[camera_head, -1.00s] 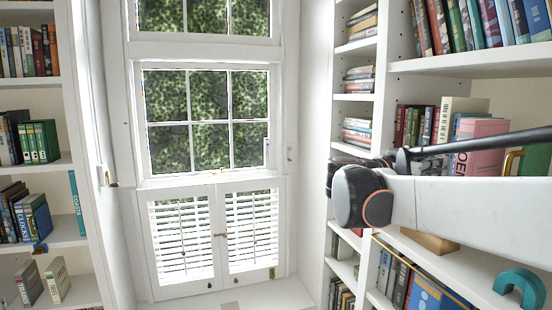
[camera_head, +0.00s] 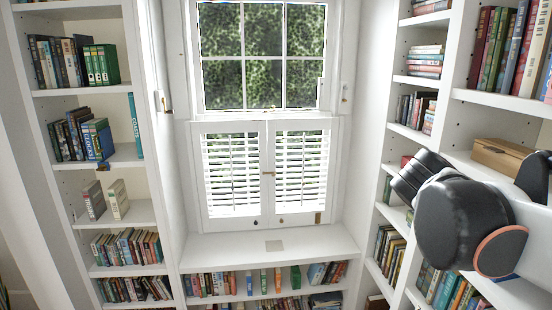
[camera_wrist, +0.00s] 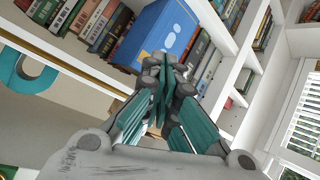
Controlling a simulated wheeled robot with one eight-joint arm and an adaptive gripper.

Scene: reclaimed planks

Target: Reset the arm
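My gripper (camera_wrist: 163,82) shows in the middle of the wrist view, with dark knuckles and teal inner faces. Its fingers converge and their tips look together, with nothing visible held between them. Behind the tips, a large blue book or box (camera_wrist: 158,35) stands among shelved books; I cannot tell whether the gripper touches anything. In the head view, my arm (camera_head: 455,222) shows at the right as black rounded joints and a white link in front of the right bookcase. The gripper itself is not visible there.
White bookcases stand left (camera_head: 140,185) and right (camera_head: 478,105). A wooden box (camera_head: 500,153) lies on a right shelf. A teal arch (camera_wrist: 20,80) shows in the wrist view. Open room lies before the window.

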